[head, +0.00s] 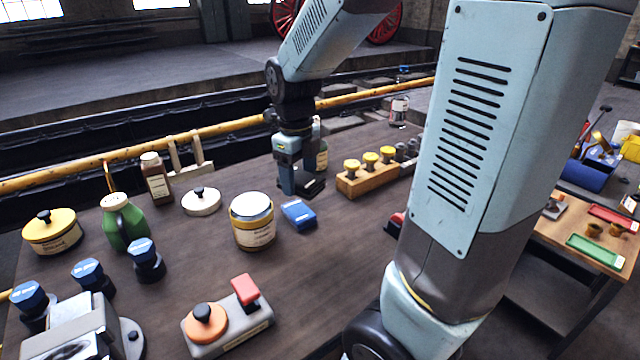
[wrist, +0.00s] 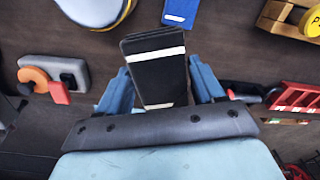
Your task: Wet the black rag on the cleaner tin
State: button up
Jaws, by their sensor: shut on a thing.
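My gripper (head: 299,178) is over the middle of the table, to the right of a yellow tin. It is shut on the black rag (head: 314,187), a folded dark pad. In the wrist view the rag (wrist: 157,68) shows two pale stripes and sits between the blue fingers of my gripper (wrist: 160,85). The yellow tin (head: 254,234) has a pale label and a silvery round top; I take it for the cleaner tin. Its rim also shows at the top left of the wrist view (wrist: 95,12). The rag is apart from this tin.
A blue box (head: 299,215) lies between the tin and my gripper. A wooden block with yellow-topped pieces (head: 366,180) stands to the right. A bottle (head: 321,156) is close behind my gripper. A white lidded dish (head: 201,203) and green jug (head: 124,224) are left.

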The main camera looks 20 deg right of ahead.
aim_at(249, 202)
jog(key=w+a+r+n, duration=0.1)
jog(key=a+n, duration=0.1)
jog(key=a, duration=0.1)
jog(key=w+a+r+n, duration=0.1)
jog(key=w+a+n, duration=0.1)
jog(key=a, duration=0.2)
jog(key=w+a+n, duration=0.2)
jog(key=a, duration=0.1)
jog(key=shift+a+r, duration=0.3)
jog(key=shift+r, duration=0.1)
jog(key=shift+f, duration=2.9)
jog(key=shift+f, duration=0.25)
jog(key=shift+c, duration=0.4)
jog(key=shift+c, duration=0.7)
jog(key=shift+f, duration=0.5)
jog(key=shift+r, duration=3.55)
